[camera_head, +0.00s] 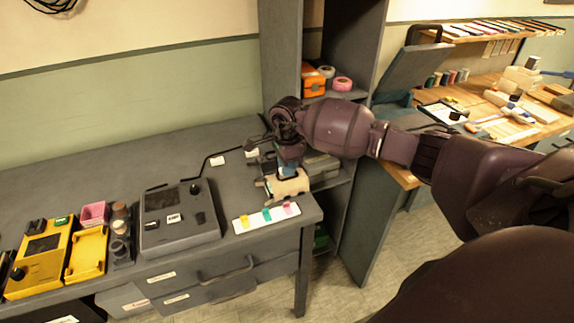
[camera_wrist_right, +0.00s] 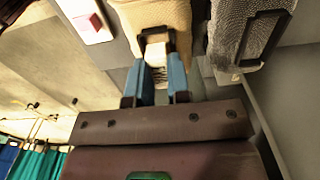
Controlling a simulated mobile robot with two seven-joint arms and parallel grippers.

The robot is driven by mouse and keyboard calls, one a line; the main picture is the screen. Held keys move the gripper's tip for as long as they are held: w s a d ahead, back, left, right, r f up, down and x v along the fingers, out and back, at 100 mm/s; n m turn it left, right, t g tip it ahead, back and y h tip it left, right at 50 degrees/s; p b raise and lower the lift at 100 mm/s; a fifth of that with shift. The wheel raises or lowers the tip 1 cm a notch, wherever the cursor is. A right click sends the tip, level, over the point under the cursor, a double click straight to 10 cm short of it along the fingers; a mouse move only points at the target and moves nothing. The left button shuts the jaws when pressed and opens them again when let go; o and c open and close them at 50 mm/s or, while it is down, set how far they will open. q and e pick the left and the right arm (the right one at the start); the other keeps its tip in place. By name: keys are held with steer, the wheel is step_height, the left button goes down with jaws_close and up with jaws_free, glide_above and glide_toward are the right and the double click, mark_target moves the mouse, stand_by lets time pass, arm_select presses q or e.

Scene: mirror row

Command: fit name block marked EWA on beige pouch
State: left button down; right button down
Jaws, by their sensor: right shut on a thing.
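The beige pouch (camera_head: 287,187) lies at the right end of the grey desk; it also shows at the top of the right wrist view (camera_wrist_right: 160,14). A dark frame (camera_wrist_right: 157,35) sits on its near edge. My right gripper (camera_head: 289,167) is at the pouch. In the wrist view its two blue fingers (camera_wrist_right: 158,85) are shut on a small pale block (camera_wrist_right: 157,62), right at the dark frame. No lettering on the block is readable, and I cannot tell whether it sits inside the frame. My left gripper is not in view.
A grey pouch (camera_wrist_right: 238,35) with a dark frame lies close beside. A white strip (camera_head: 246,223) with coloured pieces lies in front, near the desk edge. A grey device (camera_head: 180,228) and yellow devices (camera_head: 42,262) stand to the left. The desk's back left is clear.

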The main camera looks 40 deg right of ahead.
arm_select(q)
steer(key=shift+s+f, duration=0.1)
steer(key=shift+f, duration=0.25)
arm_select(e)
steer(key=shift+f, duration=0.5)
steer(key=c, duration=1)
jaws_free()
step_height(320, 180, up, 4)
steer(key=shift+w+f, duration=0.1)
step_height(320, 180, up, 6)
steer(key=shift+r, duration=0.15)
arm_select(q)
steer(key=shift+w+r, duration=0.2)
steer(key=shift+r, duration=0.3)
arm_select(e)
steer(key=shift+r, duration=0.35)
